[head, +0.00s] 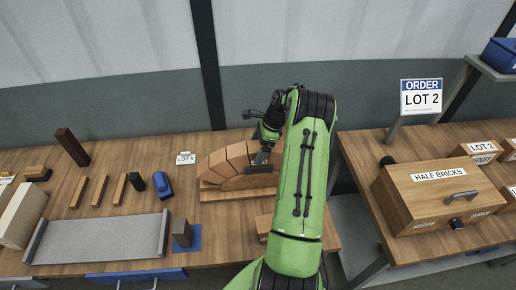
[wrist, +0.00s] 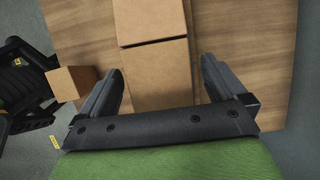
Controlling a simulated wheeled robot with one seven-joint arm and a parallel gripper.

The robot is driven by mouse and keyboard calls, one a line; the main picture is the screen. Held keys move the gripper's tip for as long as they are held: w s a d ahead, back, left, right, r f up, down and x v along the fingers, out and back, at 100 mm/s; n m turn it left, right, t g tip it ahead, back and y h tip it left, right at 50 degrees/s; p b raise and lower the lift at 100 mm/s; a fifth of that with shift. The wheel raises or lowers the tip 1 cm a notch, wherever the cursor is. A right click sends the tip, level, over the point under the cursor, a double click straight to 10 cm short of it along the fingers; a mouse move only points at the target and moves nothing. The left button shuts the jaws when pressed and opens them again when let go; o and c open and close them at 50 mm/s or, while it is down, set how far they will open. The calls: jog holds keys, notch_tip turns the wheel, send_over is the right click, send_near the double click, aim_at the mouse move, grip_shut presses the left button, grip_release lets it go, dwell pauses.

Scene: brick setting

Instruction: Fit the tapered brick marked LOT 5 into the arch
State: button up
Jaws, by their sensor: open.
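The arch of tan tapered bricks (head: 228,160) stands on a wooden base (head: 225,193) near the back of the table; its right part is hidden by my arm. My gripper (head: 262,158) is at the arch's right side in the head view. In the wrist view my gripper (wrist: 165,85) is open, with tan bricks (wrist: 152,75) showing between and beyond its fingers; I cannot tell whether they touch. A small white card reading LOT 5 (head: 185,158) stands left of the arch. I cannot make out a LOT 5 mark on any brick.
A grey block (head: 182,233) stands on a blue mat beside a grey tray (head: 100,240). Wooden strips, a dark upright block (head: 72,147) and a blue tool (head: 162,185) lie left. Right are a HALF BRICKS box (head: 438,185) and an ORDER sign reading LOT 2 (head: 421,98).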

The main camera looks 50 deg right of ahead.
jog(key=v, duration=1.1)
jog(key=a+r+n+h, duration=0.2)
jog(key=a+r+n, duration=0.55)
jog(key=a, duration=0.45)
jog(key=a+r+n+h, duration=0.1)
jog(key=a+r+n, duration=0.6)
jog(key=a, duration=0.6)
jog(key=s+a+n+t, duration=0.1)
jog(key=s+a+n, duration=0.4)
jog(key=s, duration=0.4)
jog(key=s+a+n+t, duration=0.1)
jog(key=s+a+n, duration=0.5)
jog(key=s, duration=0.3)
jog(key=shift+r+t+h+p, duration=0.3)
jog(key=shift+r+p, duration=0.05)
jog(key=shift+r, duration=0.05)
notch_tip(320, 180, down, 4)
jog(key=b, duration=0.3)
jog(key=shift+a+n+b, duration=0.2)
jog(key=shift+n+b, duration=0.05)
jog(key=shift+b, duration=0.15)
jog(key=shift+r, duration=0.1)
